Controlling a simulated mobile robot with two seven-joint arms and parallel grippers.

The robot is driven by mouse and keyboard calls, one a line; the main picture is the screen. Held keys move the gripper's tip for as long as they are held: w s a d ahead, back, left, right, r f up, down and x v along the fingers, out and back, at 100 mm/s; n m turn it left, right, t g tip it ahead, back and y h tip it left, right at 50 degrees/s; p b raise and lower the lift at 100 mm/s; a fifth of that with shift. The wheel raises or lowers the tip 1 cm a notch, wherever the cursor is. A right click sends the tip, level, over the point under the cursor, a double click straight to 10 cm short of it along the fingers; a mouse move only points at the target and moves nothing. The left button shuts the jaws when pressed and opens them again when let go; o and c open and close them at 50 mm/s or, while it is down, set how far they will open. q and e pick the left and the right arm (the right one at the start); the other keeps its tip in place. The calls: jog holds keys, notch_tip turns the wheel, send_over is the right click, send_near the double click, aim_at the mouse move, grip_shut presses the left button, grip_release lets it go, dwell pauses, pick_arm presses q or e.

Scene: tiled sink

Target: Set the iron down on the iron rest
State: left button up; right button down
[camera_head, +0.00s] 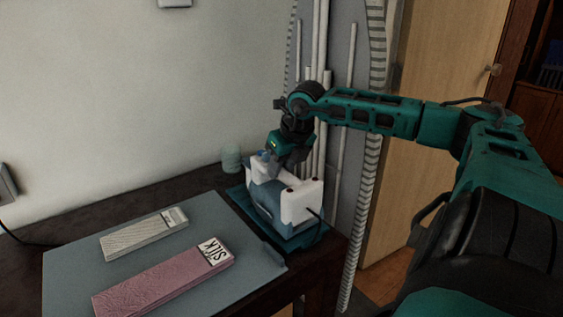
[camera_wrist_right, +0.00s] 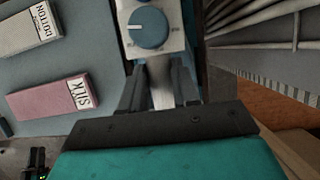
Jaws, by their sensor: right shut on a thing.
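The iron (camera_head: 264,207), white and blue with a dark cord, is at the right end of the dark table in the head view. My right gripper (camera_head: 274,160) is shut on its white handle from above. In the right wrist view the fingers (camera_wrist_right: 160,88) clasp the handle, just below the iron's blue dial (camera_wrist_right: 148,27). The teal iron rest (camera_head: 303,242) shows under and around the iron. The iron hides most of the rest, and I cannot tell whether its underside touches it.
A grey mat (camera_head: 215,225) left of the iron carries a pale folded cloth (camera_head: 142,235) and a pink one (camera_head: 160,283) labelled SILK. A pale green glass (camera_head: 231,158) stands behind the iron. Upright pipes (camera_head: 320,120) rise close behind it, and a wooden door is at right.

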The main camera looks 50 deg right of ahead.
jog(key=shift+f+b, duration=0.15)
jog(key=shift+b, duration=0.25)
dwell(0.3)
jog(key=c, duration=0.8)
grip_release()
jog(key=shift+f, duration=0.1)
jog(key=shift+o, duration=0.2)
jog(key=shift+s+a+f, duration=0.1)
jog(key=shift+s+f, duration=0.05)
jog(key=shift+f, duration=0.15)
jog(key=shift+v, duration=0.9)
jog(key=d+p+v, duration=0.1)
jog(key=v, duration=1)
jog(key=shift+a+r, duration=0.3)
jog(key=shift+a, duration=0.15)
